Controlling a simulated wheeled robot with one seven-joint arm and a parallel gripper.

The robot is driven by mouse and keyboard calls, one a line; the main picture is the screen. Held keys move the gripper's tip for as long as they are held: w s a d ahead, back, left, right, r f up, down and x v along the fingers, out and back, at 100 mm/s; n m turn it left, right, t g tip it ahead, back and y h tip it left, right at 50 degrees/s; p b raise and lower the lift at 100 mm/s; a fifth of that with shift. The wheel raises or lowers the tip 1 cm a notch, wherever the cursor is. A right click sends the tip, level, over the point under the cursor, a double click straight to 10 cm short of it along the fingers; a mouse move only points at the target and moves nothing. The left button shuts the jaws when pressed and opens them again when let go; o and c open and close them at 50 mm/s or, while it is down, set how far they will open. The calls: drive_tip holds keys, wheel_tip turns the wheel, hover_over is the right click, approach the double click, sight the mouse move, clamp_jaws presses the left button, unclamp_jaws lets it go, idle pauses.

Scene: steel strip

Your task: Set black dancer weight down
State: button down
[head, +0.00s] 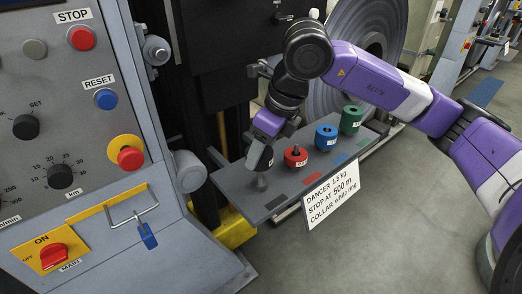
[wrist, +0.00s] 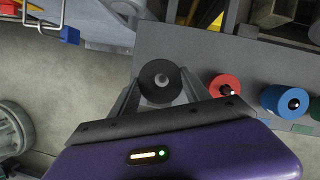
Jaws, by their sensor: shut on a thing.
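My gripper (head: 260,166) points down over the left end of the grey shelf (head: 248,203). It is shut on the black dancer weight (wrist: 152,88), which sits between the two fingers in the wrist view. In the head view the weight (head: 261,183) shows only in part below the fingers, close to the shelf top. I cannot tell whether its underside touches the shelf.
The red weight (head: 296,157), blue weight (head: 326,138) and green weight (head: 351,120) stand in a row to the right. A paper sign (head: 331,199) hangs at the shelf's front edge. A control panel (head: 65,130) stands at left.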

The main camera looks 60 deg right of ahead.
sight(261, 169)
drive_tip(key=shift+f+b, duration=2.7)
drive_tip(key=shift+b, duration=0.5)
drive_tip(key=shift+f+b, duration=0.25)
drive_tip(key=shift+b, duration=0.15)
drive_tip(key=shift+c, duration=2.2)
unclamp_jaws()
drive_tip(key=p+v, duration=0.1)
drive_tip(key=v, duration=0.6)
drive_tip(key=shift+s+r+p, duration=0.15)
drive_tip(key=shift+r+p, duration=0.2)
drive_tip(key=shift+p, duration=0.05)
